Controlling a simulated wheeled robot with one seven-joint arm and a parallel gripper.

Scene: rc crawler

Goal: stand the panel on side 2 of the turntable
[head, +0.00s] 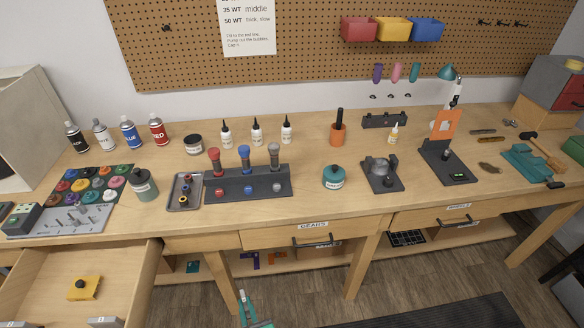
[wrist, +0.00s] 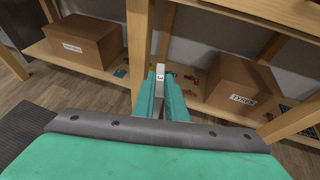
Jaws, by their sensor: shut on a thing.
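My gripper (head: 243,296) is low in front of the bench, below the tabletop edge. In the wrist view its two teal fingers (wrist: 161,88) are shut on a narrow pale grey piece (wrist: 161,74) with a small dark mark. Only its edge shows, so I cannot tell for sure that it is the panel. I see no clearly marked turntable or side 2. A dark stand with a round grey part (head: 378,166) is on the bench right of the teal jar. A dark base (head: 447,172) with an upright orange plate (head: 445,124) stands right of that.
A drawer (head: 45,278) is open at the lower left with a yellow block (head: 83,288) inside. Spray cans (head: 128,130), a rack of colored-handled tools (head: 247,182) and white bottles (head: 256,133) stand on the bench. Table legs (head: 361,265) and boxes (wrist: 240,86) are near my gripper.

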